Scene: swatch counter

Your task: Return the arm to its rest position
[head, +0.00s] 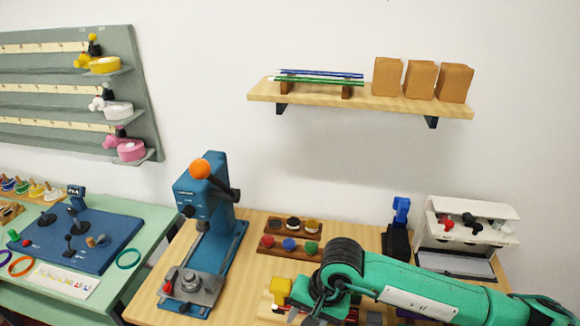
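My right arm (410,283), green with a black ribbed joint, comes in from the lower right over the wooden table (235,300). Its dark gripper (312,308) points down near the table's front, at the bottom edge of the picture. The fingers are small and partly cut off, so I cannot tell whether they are open or shut, or hold anything. A yellow block-like thing (280,288) shows just left of the gripper; whether they touch is unclear. The arm hides part of the table behind it. My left gripper is not in view.
A blue press (215,215) with an orange knob stands left of the arm. A wooden holder (290,238) with coloured knobs lies behind the gripper. A blue stand (398,235) and white dispenser box (465,225) stand behind the arm. A wall shelf (360,100) hangs above.

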